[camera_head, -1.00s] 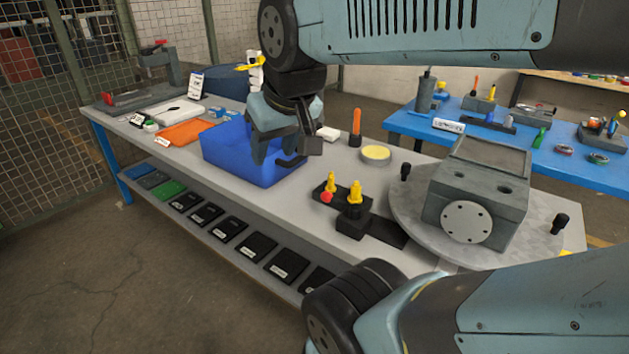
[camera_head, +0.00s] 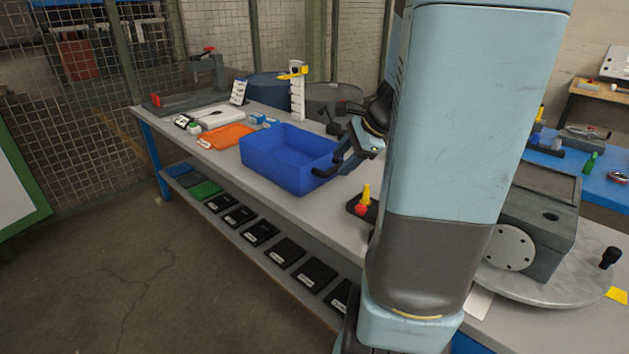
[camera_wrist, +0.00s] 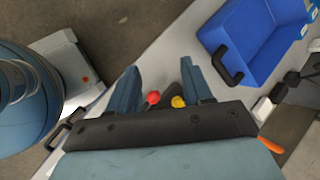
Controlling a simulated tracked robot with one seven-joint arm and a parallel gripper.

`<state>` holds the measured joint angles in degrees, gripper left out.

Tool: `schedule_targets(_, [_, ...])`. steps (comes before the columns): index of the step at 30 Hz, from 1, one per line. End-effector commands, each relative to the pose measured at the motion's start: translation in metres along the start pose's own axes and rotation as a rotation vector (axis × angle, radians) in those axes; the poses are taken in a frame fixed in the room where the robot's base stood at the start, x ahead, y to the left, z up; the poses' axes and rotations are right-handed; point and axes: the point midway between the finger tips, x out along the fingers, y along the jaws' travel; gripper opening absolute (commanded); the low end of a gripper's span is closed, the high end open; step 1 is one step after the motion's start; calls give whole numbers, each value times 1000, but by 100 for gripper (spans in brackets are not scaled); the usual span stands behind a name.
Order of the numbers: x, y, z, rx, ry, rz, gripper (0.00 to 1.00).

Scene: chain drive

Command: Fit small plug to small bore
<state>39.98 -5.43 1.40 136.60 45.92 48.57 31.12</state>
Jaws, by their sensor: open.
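A slim yellow plug (camera_head: 366,194) stands upright on a dark holder beside a red ball-shaped piece (camera_head: 361,210). My arm hides the rest of that holder. The wrist view shows the red piece (camera_wrist: 153,97) and a yellow plug top (camera_wrist: 178,101) near the base of my fingers; which plug it is I cannot tell. My gripper (camera_wrist: 160,78) is open and empty, near the blue bin's right end.
The blue bin (camera_head: 270,172) stands on the grey bench left of my gripper. An orange tray (camera_head: 226,137) and a white height stand (camera_head: 297,95) are farther back. The turntable's black knob (camera_head: 610,257) sticks up at right. My arm covers the bench middle.

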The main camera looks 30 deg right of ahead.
Motion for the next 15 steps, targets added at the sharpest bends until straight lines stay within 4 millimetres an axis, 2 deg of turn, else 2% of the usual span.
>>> schedule_targets(1, [4, -3, -24, 121, -11, -22, 50])
schedule_targets(9, [14, -10, -130, 685, -76, -161, 50])
schedule_targets(12, [15, -7, -160, 828, -94, -202, 50])
schedule_targets(15, [16, -4, -179, 922, -107, -231, 50])
